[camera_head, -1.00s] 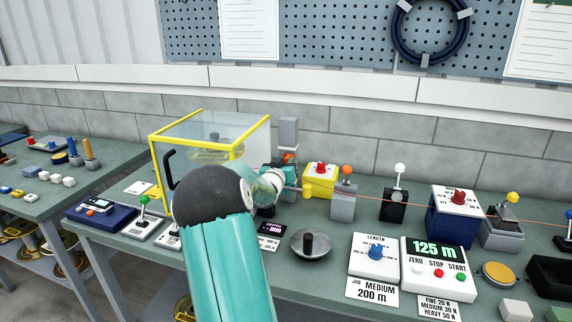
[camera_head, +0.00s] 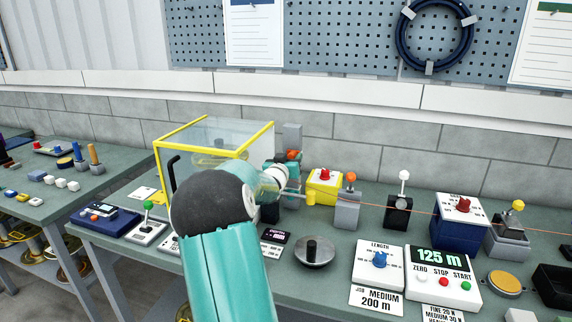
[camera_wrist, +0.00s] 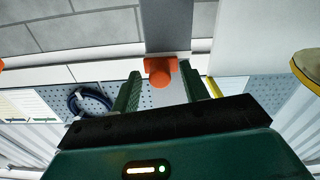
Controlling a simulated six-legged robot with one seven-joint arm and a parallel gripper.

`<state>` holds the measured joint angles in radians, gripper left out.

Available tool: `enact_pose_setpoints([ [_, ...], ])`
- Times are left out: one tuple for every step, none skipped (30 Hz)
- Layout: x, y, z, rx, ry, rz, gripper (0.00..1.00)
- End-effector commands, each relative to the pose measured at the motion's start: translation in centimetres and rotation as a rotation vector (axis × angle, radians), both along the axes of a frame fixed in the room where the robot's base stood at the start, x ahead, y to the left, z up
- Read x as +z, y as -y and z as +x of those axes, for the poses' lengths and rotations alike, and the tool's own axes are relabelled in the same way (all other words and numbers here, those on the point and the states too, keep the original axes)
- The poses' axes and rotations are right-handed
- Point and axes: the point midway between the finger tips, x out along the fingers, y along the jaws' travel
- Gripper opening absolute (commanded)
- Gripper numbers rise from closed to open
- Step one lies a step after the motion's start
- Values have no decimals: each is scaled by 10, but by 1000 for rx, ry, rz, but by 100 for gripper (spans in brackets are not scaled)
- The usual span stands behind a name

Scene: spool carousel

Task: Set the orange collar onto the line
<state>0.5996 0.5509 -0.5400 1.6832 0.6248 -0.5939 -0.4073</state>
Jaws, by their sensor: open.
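An orange piece, apparently the orange collar (camera_wrist: 160,70), shows in the wrist view against a grey post (camera_wrist: 167,25). My gripper (camera_wrist: 162,78) is open, with one finger on each side of the orange piece. I cannot tell whether the fingers touch it. In the head view the orange piece (camera_head: 293,155) is beside the grey post (camera_head: 292,138), with my gripper (camera_head: 290,172) close to it, partly hidden by my arm. The thin orange line (camera_head: 440,212) runs across the bench to the right.
A yellow-framed clear guard (camera_head: 215,140) stands behind my arm. A yellow block with a red knob (camera_head: 325,187), a grey block with an orange ball lever (camera_head: 347,210) and a black stand with a white knob (camera_head: 398,212) stand to the right. A metal disc (camera_head: 314,253) lies in front.

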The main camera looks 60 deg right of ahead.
Motion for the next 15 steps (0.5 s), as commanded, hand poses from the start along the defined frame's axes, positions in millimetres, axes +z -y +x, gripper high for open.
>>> enact_pose_setpoints([
  [1,-5,0,1,1,0,45],
  [1,-8,0,1,1,-1,45],
  [1,-14,-1,2,1,0,45],
  [1,-18,-2,2,1,0,45],
  [1,-24,-3,2,1,1,45],
  [1,-32,-4,3,2,1,45],
  [1,-39,-5,3,2,1,45],
  [1,-45,-6,3,3,2,45],
  [1,-54,-7,3,4,1,45],
  [1,-61,-8,3,4,2,45],
  [1,-68,-9,4,4,1,45],
  [1,-77,-11,3,3,1,45],
  [1,-84,-11,4,3,2,45],
  [1,-90,-13,3,4,1,45],
  [1,-98,-14,3,3,0,45],
])
